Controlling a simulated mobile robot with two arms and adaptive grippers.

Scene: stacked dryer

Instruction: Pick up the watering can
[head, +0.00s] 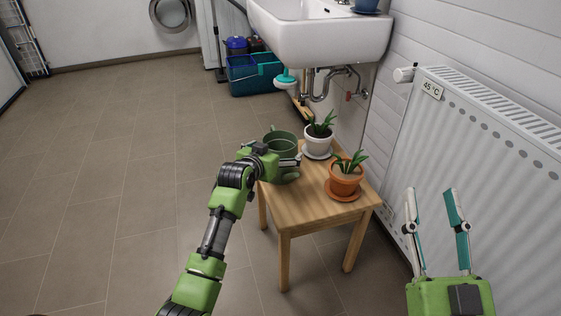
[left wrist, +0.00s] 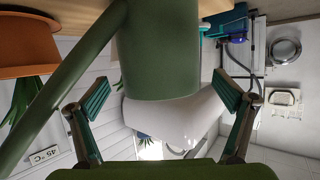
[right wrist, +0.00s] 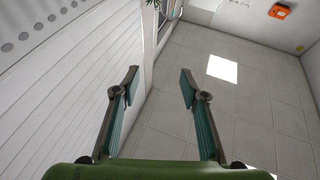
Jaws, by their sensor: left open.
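The green watering can (head: 283,142) stands on the small wooden table, partly hidden by my left gripper (head: 284,162). In the left wrist view its round body (left wrist: 160,50) fills the upper middle, between my open fingers, with a long green spout or handle (left wrist: 60,85) slanting to the left. I cannot tell whether the fingers touch it. My right gripper (head: 432,200) is open and empty near the radiator; it also shows open in the right wrist view (right wrist: 158,85).
The wooden table (head: 300,208) also holds a white pot (head: 318,141) and a terracotta pot (head: 345,180) with plants, close to the can. A radiator (head: 490,160) lines the right wall. A sink (head: 320,35) is behind. The floor at left is clear.

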